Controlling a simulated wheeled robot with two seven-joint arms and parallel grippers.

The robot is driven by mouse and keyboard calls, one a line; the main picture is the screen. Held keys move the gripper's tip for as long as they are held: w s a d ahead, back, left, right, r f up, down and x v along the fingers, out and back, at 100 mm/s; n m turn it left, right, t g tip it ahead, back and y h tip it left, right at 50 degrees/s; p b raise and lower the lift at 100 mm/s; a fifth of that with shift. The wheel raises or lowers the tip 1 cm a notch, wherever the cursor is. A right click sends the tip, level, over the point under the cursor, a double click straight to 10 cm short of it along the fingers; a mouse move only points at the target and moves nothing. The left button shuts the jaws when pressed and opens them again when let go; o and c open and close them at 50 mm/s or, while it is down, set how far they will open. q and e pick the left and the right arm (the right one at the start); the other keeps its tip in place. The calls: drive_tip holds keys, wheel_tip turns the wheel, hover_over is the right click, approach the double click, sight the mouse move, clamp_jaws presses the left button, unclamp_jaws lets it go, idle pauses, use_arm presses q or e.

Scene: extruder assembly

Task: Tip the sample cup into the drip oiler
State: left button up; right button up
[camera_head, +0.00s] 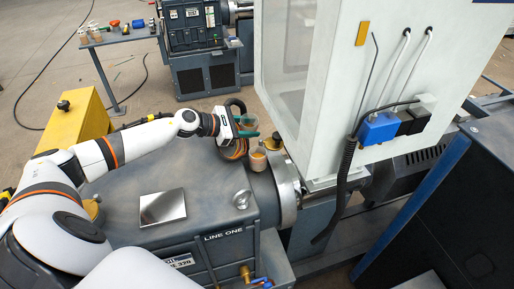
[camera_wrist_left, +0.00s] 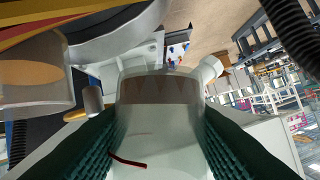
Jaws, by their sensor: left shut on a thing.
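My left gripper (camera_head: 248,127) is above the machine and shut on the translucent sample cup (camera_head: 250,122). In the left wrist view the sample cup (camera_wrist_left: 160,115) sits between two dark green ribbed fingers (camera_wrist_left: 158,140), with a brownish band at its far end and a thin red streak near its lower left. The drip oiler (camera_head: 258,160), a clear cup with amber content, stands just below the gripper in the head view. It also shows in the left wrist view (camera_wrist_left: 35,80), beside the held cup and apart from it. My right gripper is out of view.
A brass-coloured knob (camera_head: 274,142) stands right of the oiler, close to the large white cabinet (camera_head: 355,80). A shiny plate (camera_head: 162,207) and a small metal part (camera_head: 241,199) lie on the grey machine top (camera_head: 120,190). A side table (camera_head: 125,36) holds several cups.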

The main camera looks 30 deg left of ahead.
sight(253, 127)
use_arm(q)
drive_tip(key=d+r+m+p, duration=0.1)
drive_tip(key=s+d+r+m+t+y+p, duration=0.1)
drive_tip(key=r+p, duration=0.1)
drive_tip(key=shift+s, duration=0.15)
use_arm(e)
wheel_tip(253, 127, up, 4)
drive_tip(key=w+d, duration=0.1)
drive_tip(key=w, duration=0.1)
use_arm(q)
drive_tip(key=shift+s+d+m+t+y, duration=0.3)
drive_tip(key=shift+s+d+m+t, duration=0.2)
drive_tip(key=shift+m+t, duration=0.3)
drive_tip(key=m+t+b, duration=0.1)
drive_tip(key=m+b, duration=0.1)
drive_tip(key=f+m+b, duration=0.1)
drive_tip(key=m+b, duration=0.1)
drive_tip(key=shift+w+t+y+b, duration=0.1)
drive_tip(key=shift+t+y+b, duration=0.2)
drive_tip(key=shift+t+b, duration=0.1)
drive_tip(key=shift+r+p, duration=0.35)
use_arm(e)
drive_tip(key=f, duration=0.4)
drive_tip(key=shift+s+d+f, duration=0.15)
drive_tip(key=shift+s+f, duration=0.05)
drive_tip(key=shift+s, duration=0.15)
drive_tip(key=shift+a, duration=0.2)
